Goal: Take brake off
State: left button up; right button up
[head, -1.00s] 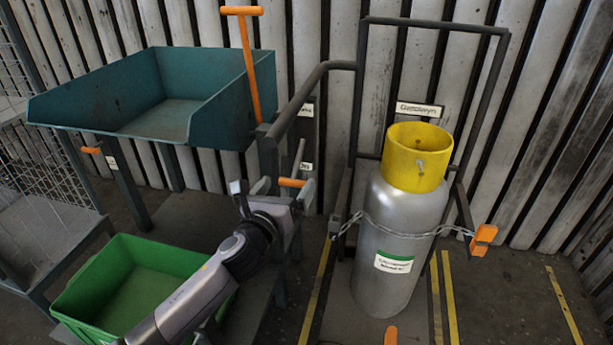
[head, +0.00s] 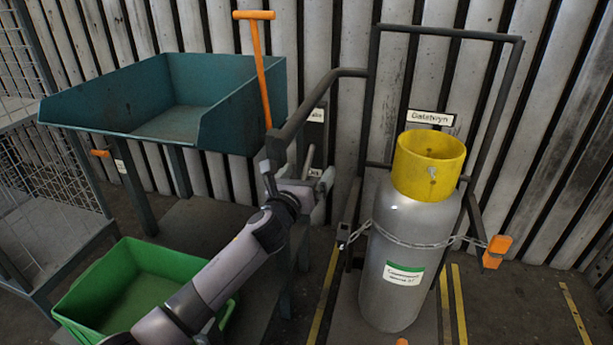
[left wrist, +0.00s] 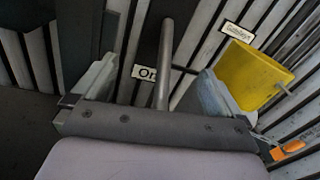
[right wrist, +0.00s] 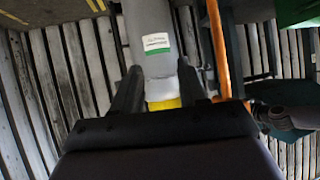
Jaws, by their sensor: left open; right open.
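A thin grey lever (left wrist: 164,62) stands between the spread fingers of my left gripper (left wrist: 152,88) in the left wrist view. A small white plate (left wrist: 145,72), its lettering partly hidden by the lever, is behind it. In the head view my left gripper (head: 298,186) is open at the frame post beside the cart, around the lower part of this lever (head: 309,158). I cannot tell whether the fingers touch it. My right gripper (right wrist: 160,92) is open and empty in its wrist view, and outside the head view. Which part is the brake is not clearly marked.
A silver cylinder (head: 405,255) with a yellow collar (head: 428,165) is chained in the cart at right. A teal hopper (head: 160,125) with an orange T-handle (head: 260,70) stands behind my left arm. A green bin (head: 140,280) sits low at left.

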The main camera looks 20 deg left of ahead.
pick_arm(q)
jog(key=c, duration=1.4)
jog(key=shift+o, duration=0.2)
jog(key=shift+r+p, duration=0.1)
jog(key=shift+p, duration=0.25)
